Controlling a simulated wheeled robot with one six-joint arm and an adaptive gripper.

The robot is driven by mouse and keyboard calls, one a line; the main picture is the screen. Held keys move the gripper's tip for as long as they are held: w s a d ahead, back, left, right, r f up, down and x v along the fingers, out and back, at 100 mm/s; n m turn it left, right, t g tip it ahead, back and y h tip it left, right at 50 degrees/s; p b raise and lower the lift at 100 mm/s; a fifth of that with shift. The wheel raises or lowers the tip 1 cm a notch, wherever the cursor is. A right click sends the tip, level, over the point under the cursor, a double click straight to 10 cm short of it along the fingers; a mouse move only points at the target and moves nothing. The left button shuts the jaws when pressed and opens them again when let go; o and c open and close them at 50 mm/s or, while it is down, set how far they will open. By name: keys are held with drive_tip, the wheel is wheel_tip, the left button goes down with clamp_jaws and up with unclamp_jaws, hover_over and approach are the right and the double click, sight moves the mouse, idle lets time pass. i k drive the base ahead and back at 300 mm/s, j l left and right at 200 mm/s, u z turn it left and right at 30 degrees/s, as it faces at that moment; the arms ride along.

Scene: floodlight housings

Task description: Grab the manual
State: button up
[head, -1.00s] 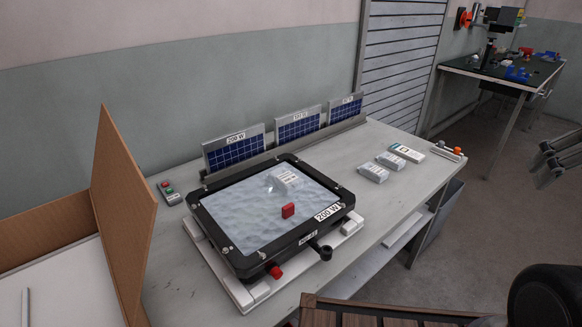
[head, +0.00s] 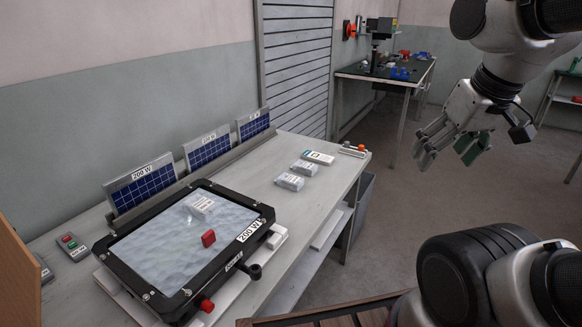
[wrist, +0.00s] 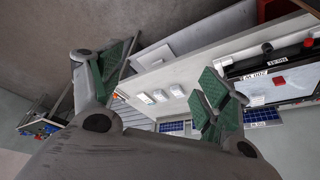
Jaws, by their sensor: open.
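No item's print is readable enough to name it the manual for certain. A flat white item with a teal end and a dark square (head: 319,158) lies at the back of a row on the bench. Two pale labelled packets (head: 303,167) (head: 290,181) lie in front of it. The row also shows in the wrist view, between my fingers, with the nearest packet (wrist: 178,90) clearest. Another pale packet (head: 200,203) lies on the floodlight's glass. My gripper (head: 447,153) is open and empty, with green finger pads, in the air right of the bench, apart from everything.
The black-framed 200 W floodlight (head: 262,222) sits on the bench (head: 290,217) with a red block (head: 208,238) on its glass. Solar panels (head: 208,149) stand in a rail behind. A small clamp-like part (head: 353,151) lies at the bench end.

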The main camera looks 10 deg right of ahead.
sight(318, 158)
drive_tip(key=k+u, duration=0.3)
drive_tip(key=k+j+u, duration=0.15)
drive_tip(key=k+u, duration=0.15)
drive_tip(key=i+l+u, duration=0.2)
drive_tip(key=l+u, duration=0.25)
drive_tip(key=l, duration=0.2)
drive_tip(key=i+l+u, duration=0.2)
drive_tip(key=l, duration=0.2)
drive_tip(key=i+l, duration=0.1)
drive_tip(key=l, duration=0.4)
drive_tip(key=i+l, duration=0.1)
drive_tip(key=l, duration=0.4)
drive_tip(key=i+l, duration=0.15)
drive_tip(key=l, duration=0.3)
drive_tip(key=i+l, duration=0.1)
drive_tip(key=l, duration=0.4)
drive_tip(key=i+l, duration=0.1)
drive_tip(key=l, duration=0.4)
